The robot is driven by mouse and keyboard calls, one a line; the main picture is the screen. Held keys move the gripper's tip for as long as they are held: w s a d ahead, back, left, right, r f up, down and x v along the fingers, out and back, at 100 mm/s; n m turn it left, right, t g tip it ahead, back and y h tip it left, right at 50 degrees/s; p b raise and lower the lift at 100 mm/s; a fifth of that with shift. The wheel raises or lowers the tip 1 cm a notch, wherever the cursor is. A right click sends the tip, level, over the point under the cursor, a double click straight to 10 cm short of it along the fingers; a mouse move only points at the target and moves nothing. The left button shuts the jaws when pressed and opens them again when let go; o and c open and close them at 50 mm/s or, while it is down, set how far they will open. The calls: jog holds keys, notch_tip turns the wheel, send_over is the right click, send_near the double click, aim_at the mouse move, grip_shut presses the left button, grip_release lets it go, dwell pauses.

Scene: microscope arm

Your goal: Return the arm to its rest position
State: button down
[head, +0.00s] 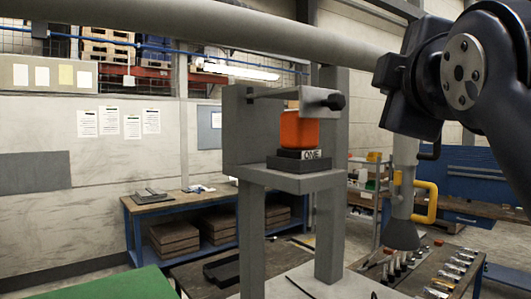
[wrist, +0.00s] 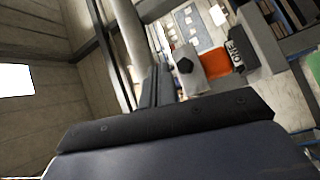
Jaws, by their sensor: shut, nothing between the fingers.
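My arm (head: 465,75) shows at the upper right of the head view; I cannot make out its fingertips there. In the wrist view my gripper (wrist: 160,75) is shut and empty, its dark fingers pressed together. A grey stand (head: 248,140) is in the middle of the head view. An orange block (head: 299,130) sits on its shelf on a dark base (head: 297,161) marked "ONE", under a crossbar with a black knob (head: 335,102). The wrist view also shows the orange block (wrist: 214,63) and the knob, beyond the fingers and apart from them.
A thick grey pipe (head: 215,25) crosses the top of the head view. A grey post with a yellow handle (head: 428,203) stands below my arm. A table (head: 478,278) with several small tools is at the lower right. A blue-framed bench (head: 145,204) stands by the back wall.

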jog(key=shift+a, duration=0.1)
jog(key=w+a+p, duration=0.1)
jog(key=w+a, duration=0.5)
jog(key=a, duration=0.1)
jog(key=shift+a+r, duration=0.35)
jog(key=shift+r, duration=0.05)
dwell(0.6)
jog(key=shift+p, duration=0.3)
